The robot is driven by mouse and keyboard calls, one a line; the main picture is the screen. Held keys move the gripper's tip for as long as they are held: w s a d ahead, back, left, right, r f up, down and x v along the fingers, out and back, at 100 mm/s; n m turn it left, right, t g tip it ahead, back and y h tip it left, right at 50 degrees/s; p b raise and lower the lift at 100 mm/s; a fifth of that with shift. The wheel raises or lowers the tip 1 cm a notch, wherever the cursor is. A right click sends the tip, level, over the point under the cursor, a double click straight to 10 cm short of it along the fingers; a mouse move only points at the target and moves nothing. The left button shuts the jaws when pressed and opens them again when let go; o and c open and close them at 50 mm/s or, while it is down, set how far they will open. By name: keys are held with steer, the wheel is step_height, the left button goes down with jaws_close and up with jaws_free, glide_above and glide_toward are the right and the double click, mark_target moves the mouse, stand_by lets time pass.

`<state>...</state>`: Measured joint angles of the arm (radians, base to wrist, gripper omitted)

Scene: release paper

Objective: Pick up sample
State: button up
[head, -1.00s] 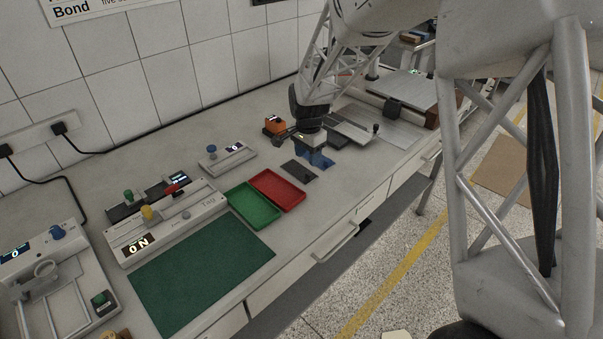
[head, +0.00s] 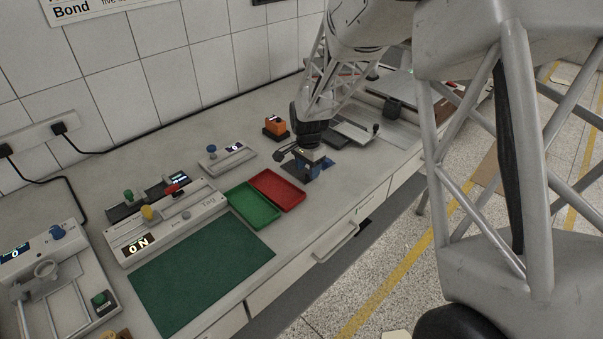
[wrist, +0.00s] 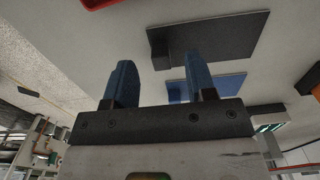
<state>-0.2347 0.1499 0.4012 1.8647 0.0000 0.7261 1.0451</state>
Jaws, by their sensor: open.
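My gripper (head: 308,175) is over the bench, right of the red tray, with its fingers pointing down. The wrist view shows its two blue fingers (wrist: 162,62) apart, with nothing held between them. A dark flat plate (wrist: 225,38) with a small raised dark block (wrist: 160,45) at one end lies on the bench just beyond the fingertips. A blue flat plate (wrist: 232,84) lies beside it, partly behind a finger; it also shows in the head view (head: 328,165). I cannot tell which piece is the sample.
A red tray (head: 303,196) and green tray (head: 277,216) sit left of my gripper. A green mat (head: 205,265) lies nearer. An orange device (head: 276,125) and a grey device with a blue knob (head: 228,157) stand behind. The bench edge is to the right.

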steer(key=shift+f, duration=1.3)
jaws_close()
steer(key=shift+r, duration=0.2)
steer(key=shift+r, duration=0.55)
step_height(320, 180, up, 2)
steer(key=shift+r, duration=0.1)
steer(key=s+d, duration=0.1)
steer(key=s, duration=0.4)
steer(key=s+d+r, duration=0.1)
steer(key=s, duration=0.4)
steer(key=s+d, duration=0.1)
steer(key=s, duration=0.4)
steer(key=shift+s+d+r, duration=0.15)
steer(key=shift+s+d, duration=0.15)
